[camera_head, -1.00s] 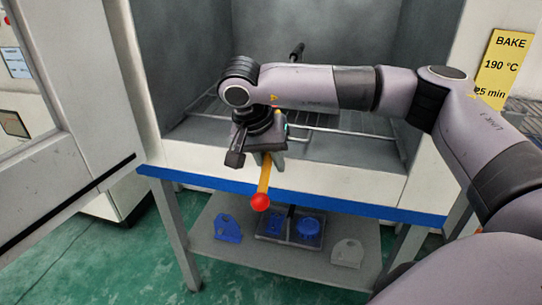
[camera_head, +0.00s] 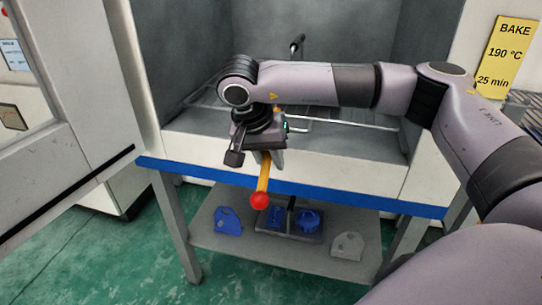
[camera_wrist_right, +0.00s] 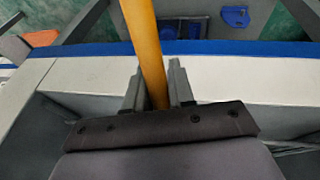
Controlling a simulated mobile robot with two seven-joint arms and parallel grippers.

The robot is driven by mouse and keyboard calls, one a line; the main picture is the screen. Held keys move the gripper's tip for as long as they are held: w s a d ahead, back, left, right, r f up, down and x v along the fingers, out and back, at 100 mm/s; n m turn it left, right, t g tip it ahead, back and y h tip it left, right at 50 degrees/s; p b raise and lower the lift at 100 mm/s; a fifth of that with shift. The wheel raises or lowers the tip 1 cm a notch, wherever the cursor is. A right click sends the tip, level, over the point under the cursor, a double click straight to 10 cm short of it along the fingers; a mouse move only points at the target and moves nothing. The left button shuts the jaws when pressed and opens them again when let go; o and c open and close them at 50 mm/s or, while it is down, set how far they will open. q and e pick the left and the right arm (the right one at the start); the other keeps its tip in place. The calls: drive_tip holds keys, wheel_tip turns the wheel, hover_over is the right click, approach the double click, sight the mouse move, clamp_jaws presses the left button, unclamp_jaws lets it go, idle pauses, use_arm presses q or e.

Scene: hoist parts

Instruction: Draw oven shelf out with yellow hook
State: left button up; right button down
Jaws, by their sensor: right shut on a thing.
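My right gripper (camera_head: 266,160) is shut on the yellow hook (camera_head: 263,178) in front of the oven mouth. The hook's red ball end (camera_head: 258,201) hangs toward me, below the oven's front edge. In the right wrist view the yellow shaft (camera_wrist_right: 145,45) runs between the two fingers (camera_wrist_right: 158,88). The wire oven shelf (camera_head: 350,124) lies inside the grey oven, partly covered by my arm. I cannot tell whether the hook touches it. My left gripper is not in view.
The oven stands on a blue-edged table (camera_head: 330,199). Its white door (camera_head: 70,110) is open at the left. A lower shelf (camera_head: 205,237) holds a dark tray (camera_head: 306,237), a blue plate (camera_head: 228,221) and a grey plate (camera_head: 347,245). A yellow bake sign (camera_head: 507,52) hangs right.

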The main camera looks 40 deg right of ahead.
sight(261, 173)
drive_tip(key=shift+s+a, duration=0.4)
drive_tip(key=shift+a, duration=0.05)
drive_tip(key=shift+a+f, duration=0.1)
drive_tip(key=shift+s, duration=0.1)
drive_tip(key=shift+s+a, duration=1.2)
drive_tip(key=shift+a, duration=0.3)
drive_tip(key=s+a, duration=0.5)
drive_tip(key=a, duration=0.1)
drive_tip(key=shift+s, duration=0.2)
drive_tip(key=shift+a, duration=0.15)
